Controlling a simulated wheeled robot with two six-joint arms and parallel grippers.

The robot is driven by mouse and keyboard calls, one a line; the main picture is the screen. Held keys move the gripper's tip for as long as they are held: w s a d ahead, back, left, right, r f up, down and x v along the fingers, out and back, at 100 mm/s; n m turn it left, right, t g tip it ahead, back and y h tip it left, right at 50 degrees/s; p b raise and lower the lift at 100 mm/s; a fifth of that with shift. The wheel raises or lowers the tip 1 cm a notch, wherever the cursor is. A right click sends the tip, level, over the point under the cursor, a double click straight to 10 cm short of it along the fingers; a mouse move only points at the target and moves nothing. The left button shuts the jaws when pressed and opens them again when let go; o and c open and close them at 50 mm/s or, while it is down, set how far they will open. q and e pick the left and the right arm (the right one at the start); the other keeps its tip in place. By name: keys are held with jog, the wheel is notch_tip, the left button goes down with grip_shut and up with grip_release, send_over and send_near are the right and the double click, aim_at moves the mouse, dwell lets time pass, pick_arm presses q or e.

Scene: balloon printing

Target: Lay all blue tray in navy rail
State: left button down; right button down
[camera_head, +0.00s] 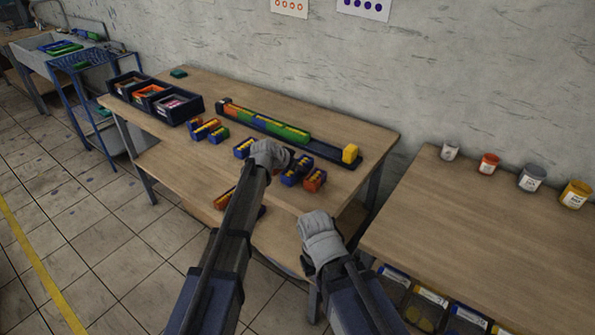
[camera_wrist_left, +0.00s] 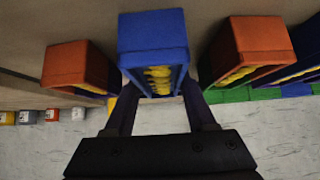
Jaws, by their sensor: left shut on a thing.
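The navy rail (camera_head: 325,152) lies along the back of the workbench, with a row of orange, blue and green trays with yellow contents in its left and middle part. Its right part is bare up to a yellow block. My left gripper (camera_head: 283,160) is in front of the rail, shut on a blue tray (camera_wrist_left: 153,35). Orange trays stand on both sides of it in the left wrist view (camera_wrist_left: 78,65) (camera_wrist_left: 250,45). Another blue tray (camera_head: 242,148) stands left of the gripper. My right gripper (camera_head: 320,238) hangs before the bench; its fingers are hidden.
A second table (camera_head: 470,215) with several paint jars (camera_head: 489,163) stands at right.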

pick_arm(q)
jog(key=shift+r, duration=0.15)
notch_tip(320, 180, up, 10)
jog(key=p, duration=1)
